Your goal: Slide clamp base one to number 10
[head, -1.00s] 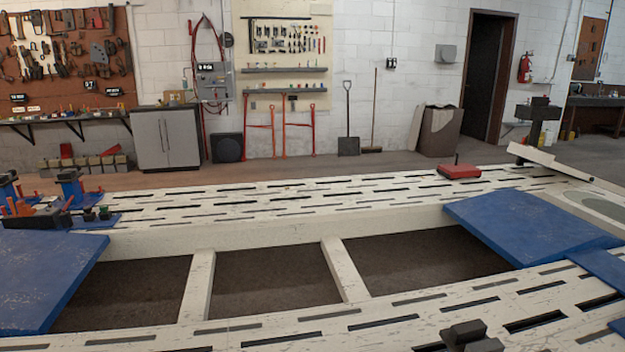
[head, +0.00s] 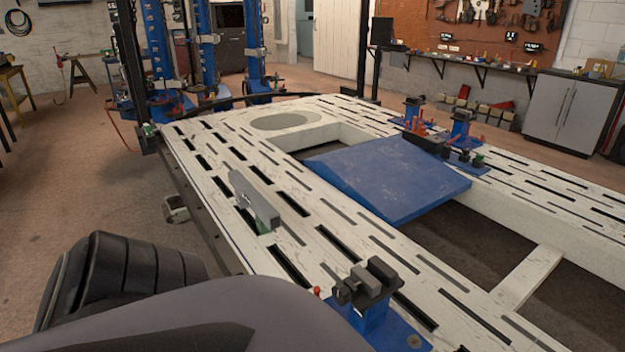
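A clamp base (head: 375,318), blue with dark grey jaws on top, stands on the near rail of the white slotted frame bench (head: 330,225), at the bottom of the head view. My own grey arm partly covers its lower left. Two similar blue clamp bases stand on the far rail, one (head: 413,108) left of the other (head: 461,124). No numbers are readable on the bench, and I cannot tell which base is number one. A large grey and black part of my arm fills the lower left. Neither gripper shows.
A blue ramp plate (head: 385,180) lies across the bench opening. Blue posts (head: 207,60) stand behind the bench's far end. Open floor (head: 60,200) lies to the left.

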